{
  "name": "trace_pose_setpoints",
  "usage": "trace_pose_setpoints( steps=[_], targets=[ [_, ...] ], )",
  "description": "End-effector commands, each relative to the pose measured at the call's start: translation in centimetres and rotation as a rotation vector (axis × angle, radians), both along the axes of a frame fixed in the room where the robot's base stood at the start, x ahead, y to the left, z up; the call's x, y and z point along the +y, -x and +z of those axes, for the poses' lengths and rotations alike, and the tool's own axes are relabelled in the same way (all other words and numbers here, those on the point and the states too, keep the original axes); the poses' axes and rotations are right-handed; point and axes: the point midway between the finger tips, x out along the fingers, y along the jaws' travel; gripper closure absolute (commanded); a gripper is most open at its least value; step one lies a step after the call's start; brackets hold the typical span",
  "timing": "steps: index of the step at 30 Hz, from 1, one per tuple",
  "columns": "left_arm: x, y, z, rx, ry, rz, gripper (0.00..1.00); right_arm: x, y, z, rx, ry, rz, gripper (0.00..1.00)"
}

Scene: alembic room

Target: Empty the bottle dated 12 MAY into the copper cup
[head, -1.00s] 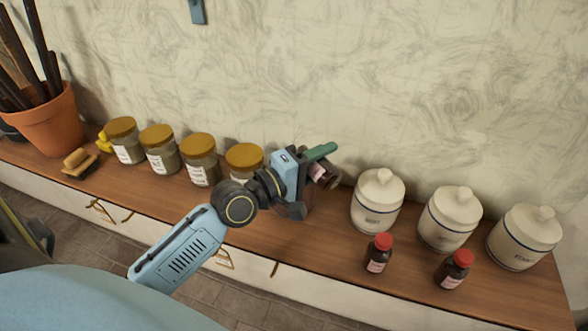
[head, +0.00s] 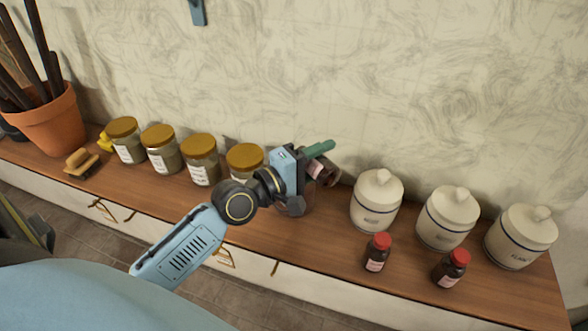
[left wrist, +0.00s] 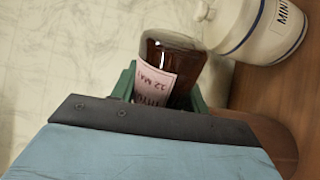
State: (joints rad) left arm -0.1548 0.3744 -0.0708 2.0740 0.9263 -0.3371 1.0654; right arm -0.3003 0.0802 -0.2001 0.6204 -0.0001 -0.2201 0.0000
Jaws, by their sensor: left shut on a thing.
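My left gripper (head: 316,165) is shut on a brown glass bottle (head: 329,176), held tilted above the shelf in the head view. In the left wrist view the bottle (left wrist: 180,52) sits between the green fingers, its pink label reading 12 MAY upside down. Its mouth is hidden, and I see no stream of liquid. A reddish-brown rounded surface, likely the copper cup (head: 309,203), shows partly behind and below the gripper in the head view. In the left wrist view a brown curved edge (left wrist: 280,140) shows beside the gripper. My right gripper is not in view.
Two red-capped brown bottles (head: 377,252) (head: 451,268) stand at the front right. White lidded canisters (head: 376,203) stand behind them; one is labelled MINT (left wrist: 270,25) in the left wrist view.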

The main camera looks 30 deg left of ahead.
Motion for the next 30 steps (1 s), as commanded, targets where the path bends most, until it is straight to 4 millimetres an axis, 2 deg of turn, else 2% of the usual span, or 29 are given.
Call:
trace_pose_setpoints(
  steps=[16,30],
  targets=[
    [0.1,-0.1,0.6,0.040,0.089,0.000,0.82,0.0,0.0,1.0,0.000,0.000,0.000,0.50],
    [0.2,-0.1,0.7,0.057,0.129,-0.001,0.82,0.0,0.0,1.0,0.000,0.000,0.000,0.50]
  ],
)
